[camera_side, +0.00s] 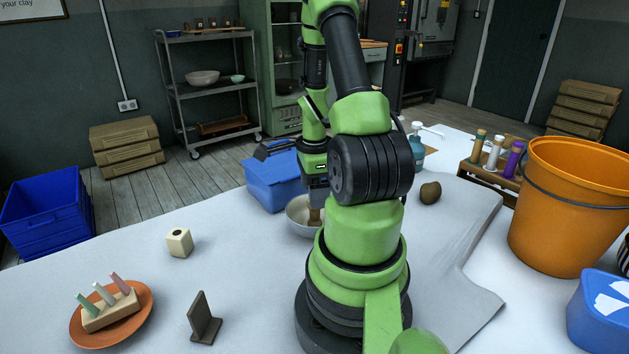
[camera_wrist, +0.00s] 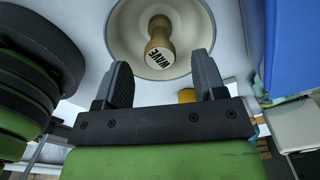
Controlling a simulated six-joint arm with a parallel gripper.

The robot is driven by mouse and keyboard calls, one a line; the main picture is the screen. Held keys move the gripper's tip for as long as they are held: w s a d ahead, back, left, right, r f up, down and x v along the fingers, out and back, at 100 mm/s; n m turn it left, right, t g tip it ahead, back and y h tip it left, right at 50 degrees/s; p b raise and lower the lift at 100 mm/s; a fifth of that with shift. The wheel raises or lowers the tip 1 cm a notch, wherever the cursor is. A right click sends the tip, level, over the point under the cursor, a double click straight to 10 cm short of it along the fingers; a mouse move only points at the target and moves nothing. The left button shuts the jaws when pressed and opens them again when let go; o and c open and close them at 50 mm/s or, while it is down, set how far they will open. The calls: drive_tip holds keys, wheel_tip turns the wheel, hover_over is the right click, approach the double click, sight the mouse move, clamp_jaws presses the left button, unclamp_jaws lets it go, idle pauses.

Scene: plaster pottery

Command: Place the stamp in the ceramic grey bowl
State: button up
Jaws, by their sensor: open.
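The stamp (camera_wrist: 160,45) is a tan wooden piece with a narrow waist and a pale end marked "WAVE". In the wrist view it shows inside the rim of the grey bowl (camera_wrist: 122,38), with the marked end toward my gripper (camera_wrist: 161,64). My gripper is open, and the stamp shows beyond the fingertips, not clasped. In the side view the bowl (camera_side: 295,212) stands on the table, its right part hidden by my arm. The stamp (camera_side: 314,215) shows as a small brown piece there, below my gripper (camera_side: 314,192). Whether it touches the bowl's bottom is hard to tell.
A blue toolbox (camera_side: 272,182) stands just behind the bowl. A brown lump (camera_side: 430,193) and an orange bucket (camera_side: 565,215) are to the right. A holed cream block (camera_side: 179,243), an orange plate (camera_side: 140,318) and a dark bracket (camera_side: 204,322) are at the left front.

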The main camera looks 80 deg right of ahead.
wheel_tip(320, 180, up, 4)
drive_tip(key=shift+r, duration=0.15)
idle(0.4)
drive_tip(key=shift+w, duration=0.1)
drive_tip(key=w+a+r+n+t+h, duration=0.1)
drive_tip(key=w+a+r+n+t, duration=0.2)
drive_tip(key=w+a+r+n, duration=0.85)
drive_tip(key=s+a+r+n+t+y, duration=0.1)
drive_tip(key=s+a+r+n+t, duration=0.1)
drive_tip(key=a+n, duration=0.4)
drive_tip(key=s+a+r+n+t+y, duration=0.2)
drive_tip(key=s+a+r+n, duration=0.2)
drive_tip(key=n, duration=0.6)
drive_tip(key=shift+s+a+r, duration=0.3)
drive_tip(key=shift+a+r, duration=0.3)
drive_tip(key=shift+a, duration=0.65)
